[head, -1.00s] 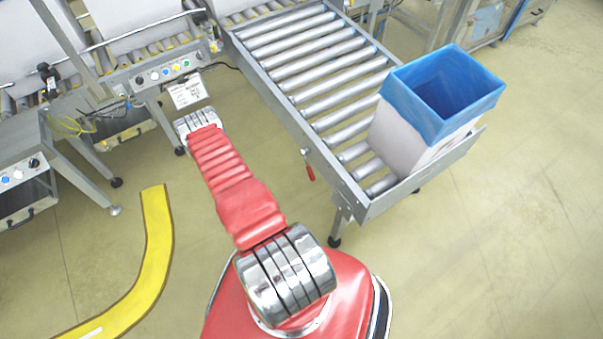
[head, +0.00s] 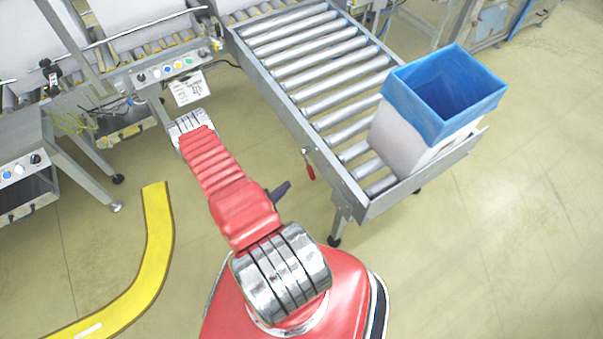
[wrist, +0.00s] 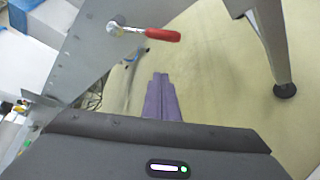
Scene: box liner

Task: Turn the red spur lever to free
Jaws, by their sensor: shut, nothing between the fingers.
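The red spur lever (head: 309,168) sits on the near side rail of the roller conveyor, with its red grip hanging down. In the wrist view the lever (wrist: 160,35) shows at the top, a red grip on a metal pivot fixed to the grey side plate. My gripper (wrist: 160,80) is shut and empty, its purple fingers together below the lever in the picture and apart from it. In the head view my gripper (head: 286,186) shows dark purple just right of my red arm, left of and a little below the lever.
The roller conveyor (head: 268,62) runs from upper left to lower right. A white box with a blue liner (head: 400,92) stands at its near end. A conveyor leg (wrist: 272,45) is right of the lever in the wrist view. A yellow floor strip (head: 156,235) curves at left.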

